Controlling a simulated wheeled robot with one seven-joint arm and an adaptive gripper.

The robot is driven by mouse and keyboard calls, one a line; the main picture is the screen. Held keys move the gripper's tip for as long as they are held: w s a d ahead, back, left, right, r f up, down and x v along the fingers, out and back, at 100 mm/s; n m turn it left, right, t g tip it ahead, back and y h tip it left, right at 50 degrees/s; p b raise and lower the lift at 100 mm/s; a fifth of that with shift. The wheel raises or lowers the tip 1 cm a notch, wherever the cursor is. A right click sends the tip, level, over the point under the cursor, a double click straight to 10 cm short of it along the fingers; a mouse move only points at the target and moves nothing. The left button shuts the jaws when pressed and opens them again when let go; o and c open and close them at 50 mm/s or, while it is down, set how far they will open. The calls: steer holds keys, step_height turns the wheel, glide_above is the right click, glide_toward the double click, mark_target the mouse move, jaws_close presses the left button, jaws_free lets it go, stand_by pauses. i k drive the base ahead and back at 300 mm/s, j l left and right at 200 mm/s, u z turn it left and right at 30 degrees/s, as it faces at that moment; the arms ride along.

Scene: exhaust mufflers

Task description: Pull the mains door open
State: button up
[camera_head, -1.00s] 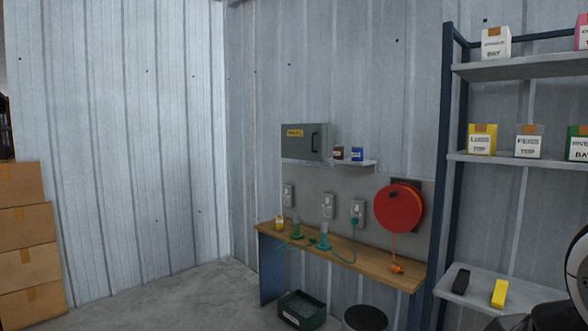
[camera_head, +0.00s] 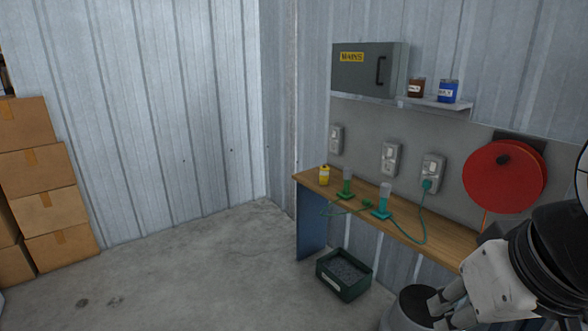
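The mains box is a grey wall cabinet with a shut door (camera_head: 361,76). The door carries a yellow MAINS label (camera_head: 352,57) at upper left and a dark vertical handle (camera_head: 381,71) near its right edge. My arm shows at the lower right, and my gripper (camera_head: 440,314) is low in the picture, in front of the bench and well below and to the right of the cabinet. It is apart from the door. Its fingers are partly seen at the bottom edge, and whether they are open is unclear.
A narrow shelf (camera_head: 428,102) with a brown tin (camera_head: 416,88) and a blue tin (camera_head: 448,92) adjoins the cabinet. Below are sockets, a wooden bench (camera_head: 314,179), a red reel (camera_head: 503,177) and a dark green crate (camera_head: 344,275). Cardboard boxes (camera_head: 48,207) stand left. The floor between is clear.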

mark_target(369, 69)
steer(key=i+u, duration=0.35)
steer(key=i, duration=0.5)
steer(key=i+l+u, duration=0.1)
steer(key=i+u, duration=0.3)
steer(key=i, duration=0.5)
steer(key=i+z, duration=0.4)
steer(key=i+j+z, duration=0.15)
steer(key=i+z, duration=0.25)
steer(key=i, duration=0.15)
